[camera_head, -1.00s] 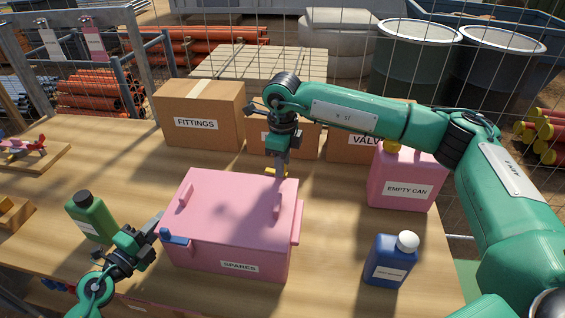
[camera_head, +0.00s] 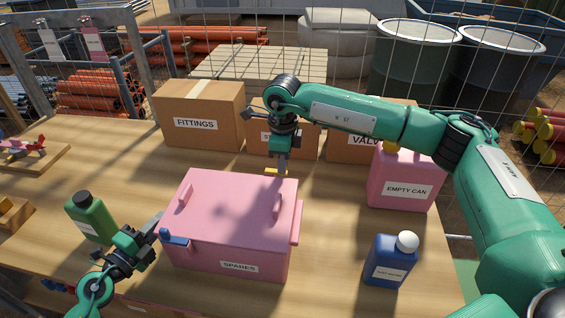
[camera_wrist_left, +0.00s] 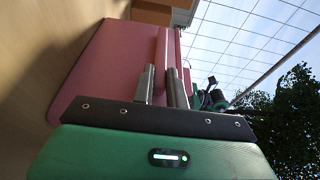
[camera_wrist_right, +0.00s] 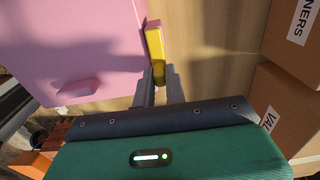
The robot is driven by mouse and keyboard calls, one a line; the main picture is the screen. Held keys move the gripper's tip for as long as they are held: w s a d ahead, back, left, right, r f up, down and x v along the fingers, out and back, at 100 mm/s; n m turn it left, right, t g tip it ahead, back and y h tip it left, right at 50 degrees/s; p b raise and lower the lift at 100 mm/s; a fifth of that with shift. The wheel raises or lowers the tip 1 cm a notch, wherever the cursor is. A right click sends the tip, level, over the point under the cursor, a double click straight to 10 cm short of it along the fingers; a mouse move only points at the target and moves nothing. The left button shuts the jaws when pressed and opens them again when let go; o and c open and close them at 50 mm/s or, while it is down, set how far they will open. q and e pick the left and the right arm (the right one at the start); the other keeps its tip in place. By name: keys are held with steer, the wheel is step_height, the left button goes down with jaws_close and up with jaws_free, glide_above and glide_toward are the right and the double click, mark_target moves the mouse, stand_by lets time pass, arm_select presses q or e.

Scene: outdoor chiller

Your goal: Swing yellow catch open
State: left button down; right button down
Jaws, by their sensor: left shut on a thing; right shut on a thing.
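The pink box (camera_head: 240,205) labelled SPARES stands closed on the wooden table. Its yellow catch (camera_head: 272,171) is at the far edge, near the far right corner. My right gripper (camera_head: 282,170) reaches down there; in the right wrist view its fingertips (camera_wrist_right: 159,78) are shut on the end of the yellow catch (camera_wrist_right: 154,45), which lies along the box's edge. A blue catch (camera_head: 174,238) is on the near left side. My left gripper (camera_head: 157,222) is at the box's left side; in the left wrist view its fingers (camera_wrist_left: 163,75) are shut on a pink ledge or handle.
A green bottle (camera_head: 88,216) stands just left of my left gripper. A blue bottle (camera_head: 390,262) and a pink can (camera_head: 405,180) stand to the right. Cardboard boxes, including FITTINGS (camera_head: 200,110), line the back close behind my right gripper.

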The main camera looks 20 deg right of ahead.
stand_by(0.3)
steer(key=c, duration=1.4)
jaws_free()
steer(key=shift+c, duration=0.2)
step_height(320, 180, up, 12)
arm_select(q)
steer(key=c, duration=1.3)
jaws_free()
